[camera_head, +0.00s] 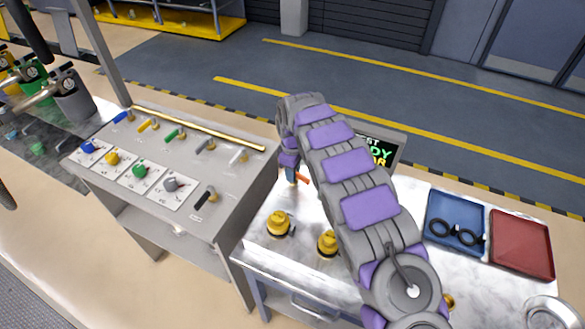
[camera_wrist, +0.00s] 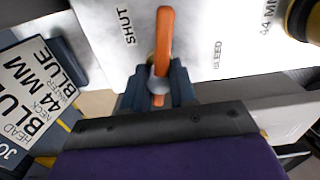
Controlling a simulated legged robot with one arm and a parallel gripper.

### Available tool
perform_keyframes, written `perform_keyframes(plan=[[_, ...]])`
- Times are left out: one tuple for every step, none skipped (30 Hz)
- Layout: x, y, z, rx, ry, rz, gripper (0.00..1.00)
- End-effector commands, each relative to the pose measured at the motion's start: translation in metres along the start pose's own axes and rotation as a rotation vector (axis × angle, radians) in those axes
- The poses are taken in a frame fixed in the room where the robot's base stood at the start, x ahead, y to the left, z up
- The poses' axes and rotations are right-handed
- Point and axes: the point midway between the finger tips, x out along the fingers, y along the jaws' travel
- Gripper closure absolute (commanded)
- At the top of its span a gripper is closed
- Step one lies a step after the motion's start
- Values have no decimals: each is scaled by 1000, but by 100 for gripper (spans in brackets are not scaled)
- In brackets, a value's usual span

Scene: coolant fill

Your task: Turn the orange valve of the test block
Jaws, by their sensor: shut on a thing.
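The orange valve (camera_wrist: 165,40) is a lever that stands nearly upright in the wrist view. Its handle points away from my gripper, between the words SHUT on the left and BLEED on the right. My gripper (camera_wrist: 158,88) is shut on the lever near its grey pivot, with one dark finger on each side. In the head view a short orange piece of the valve (camera_head: 302,179) shows beside my gripper (camera_head: 291,174); my arm hides much of the rest.
A grey panel (camera_head: 235,178) with coloured knobs and levers stands left of the block. A screen (camera_head: 384,150) is behind my arm. A blue tray (camera_head: 437,211) with black rings and a red tray (camera_head: 520,243) lie at right.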

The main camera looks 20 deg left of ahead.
Motion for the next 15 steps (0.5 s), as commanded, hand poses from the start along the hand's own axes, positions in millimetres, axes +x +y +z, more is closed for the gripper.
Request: perform_keyframes(plan=[[-5, 1, 0, 40, 1, 2, 100], [-5, 1, 0, 68, 1, 2, 100], [-5, 1, 0, 107, 1, 2, 100], [-5, 1, 0, 135, 1, 2, 100], [-5, 1, 0, 164, 1, 2, 100], [-5, 1, 0, 203, 1, 2, 100], [-5, 1, 0, 231, 1, 3, 100], [-5, 1, 0, 259, 2, 3, 100], [-4, 2, 0, 298, 2, 4, 100], [-4, 2, -1, 326, 3, 4, 100], [-4, 2, -1, 355, 3, 5, 100], [-4, 2, -1, 393, 4, 5, 100], [-4, 2, -1, 422, 4, 5, 100], [-4, 2, -1, 450, 5, 5, 100], [-4, 3, -1, 489, 5, 5, 100]])
